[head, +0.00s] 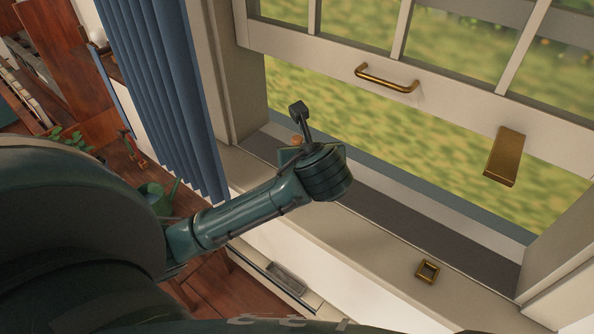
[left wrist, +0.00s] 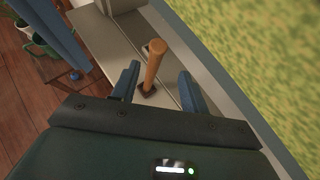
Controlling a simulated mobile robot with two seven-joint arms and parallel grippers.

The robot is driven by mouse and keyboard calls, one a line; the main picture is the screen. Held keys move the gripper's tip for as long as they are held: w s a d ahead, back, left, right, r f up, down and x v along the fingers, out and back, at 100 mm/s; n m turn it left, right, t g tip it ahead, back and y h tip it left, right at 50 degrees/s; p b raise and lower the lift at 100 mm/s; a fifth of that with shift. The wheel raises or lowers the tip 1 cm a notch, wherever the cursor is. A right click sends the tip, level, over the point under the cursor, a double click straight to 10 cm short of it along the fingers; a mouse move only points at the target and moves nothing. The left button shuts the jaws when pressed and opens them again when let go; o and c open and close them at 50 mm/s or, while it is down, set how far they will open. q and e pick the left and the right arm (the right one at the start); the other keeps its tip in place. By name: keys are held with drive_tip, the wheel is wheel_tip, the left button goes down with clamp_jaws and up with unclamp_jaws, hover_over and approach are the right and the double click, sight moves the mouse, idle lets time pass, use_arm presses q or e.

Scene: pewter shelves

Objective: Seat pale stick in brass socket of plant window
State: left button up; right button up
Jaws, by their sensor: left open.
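The stick (left wrist: 154,66), light orange-brown in the left wrist view, stands at the window sill with its lower end at a small dark square fitting (left wrist: 147,89). Only a small orange part of the stick (head: 297,140) shows in the head view. My left gripper (left wrist: 159,73) is open, with its two blue fingers on either side of the stick and visible gaps between. In the head view the gripper (head: 298,136) is over the left part of the sill. The square brass socket (head: 427,271) sits on the sill's inner ledge at lower right and looks empty. My right gripper is not in view.
The raised window sash (head: 440,75) carries a brass handle (head: 387,79) and a brass plate (head: 505,157). A blue curtain (head: 165,85) hangs left of my arm. Plants and a green watering can (head: 152,196) stand at left. The sill between gripper and socket looks clear.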

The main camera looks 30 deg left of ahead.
use_arm(q)
drive_tip(key=x, duration=0.8)
drive_tip(key=shift+a+r, duration=0.25)
drive_tip(key=shift+a, duration=0.1)
drive_tip(key=shift+s, duration=0.1)
clamp_jaws()
